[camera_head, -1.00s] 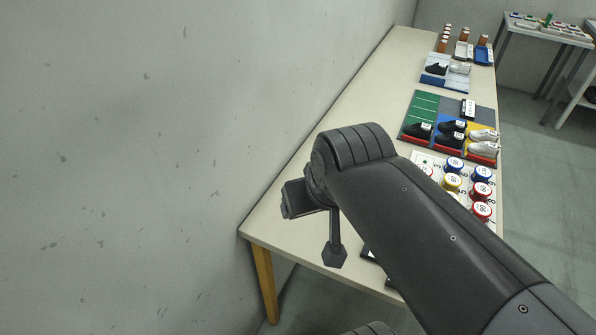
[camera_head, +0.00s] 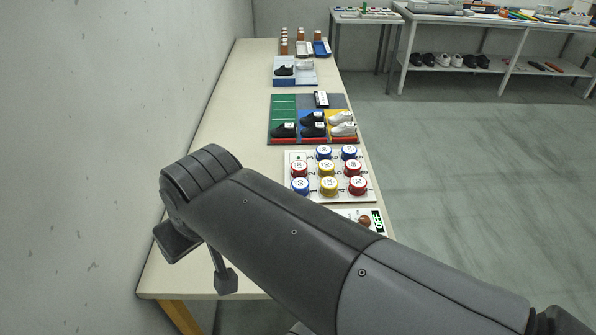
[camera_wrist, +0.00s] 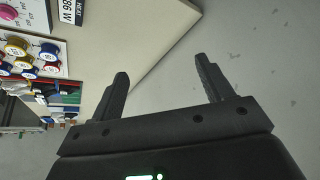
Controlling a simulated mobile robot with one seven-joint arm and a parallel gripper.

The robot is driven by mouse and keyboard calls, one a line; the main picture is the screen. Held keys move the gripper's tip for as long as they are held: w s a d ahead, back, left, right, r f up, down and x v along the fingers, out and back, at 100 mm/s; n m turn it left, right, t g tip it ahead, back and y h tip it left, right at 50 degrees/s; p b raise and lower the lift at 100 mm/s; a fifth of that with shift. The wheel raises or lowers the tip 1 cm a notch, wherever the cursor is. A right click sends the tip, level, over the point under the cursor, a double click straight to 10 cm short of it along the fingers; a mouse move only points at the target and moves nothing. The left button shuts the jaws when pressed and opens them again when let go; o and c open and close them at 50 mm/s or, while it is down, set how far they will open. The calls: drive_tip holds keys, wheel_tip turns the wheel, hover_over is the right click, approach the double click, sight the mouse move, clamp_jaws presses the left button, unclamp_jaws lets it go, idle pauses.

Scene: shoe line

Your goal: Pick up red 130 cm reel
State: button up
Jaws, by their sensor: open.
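Several red, blue and yellow reels with white labelled tops stand on a numbered white board (camera_head: 290,192) on the table. Red reels show at the board's left (camera_head: 299,169), right middle (camera_head: 353,167) and front right (camera_head: 358,185). The length print is too small to read, so I cannot tell which is 130 cm. In the wrist view, reels (camera_wrist: 18,47) show at the left edge. My gripper (camera_wrist: 160,77) is open and empty, with bare table and wall beyond its fingers.
The long table (camera_head: 215,118) runs along the left wall. Behind the reels stand a coloured shoe board (camera_head: 284,104) and a shoe tray (camera_head: 295,80). A digital display (camera_head: 377,221) sits in front. Open floor (camera_head: 460,190) lies right; shelving (camera_head: 500,40) stands beyond.

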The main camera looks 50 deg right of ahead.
drive_tip(key=shift+o, duration=0.5)
drive_tip(key=w+d+m, duration=0.7)
drive_tip(key=w+m, duration=0.3)
drive_tip(key=m, duration=0.1)
drive_tip(key=m+h, duration=0.1)
drive_tip(key=m, duration=2.6)
approach(299, 166)
drive_tip(key=x, duration=0.4)
drive_tip(key=shift+d+f, duration=0.2)
drive_tip(key=shift+f, duration=0.05)
drive_tip(key=shift+x, duration=2.9)
drive_tip(key=shift+w+a, duration=0.1)
drive_tip(key=shift+w, duration=0.05)
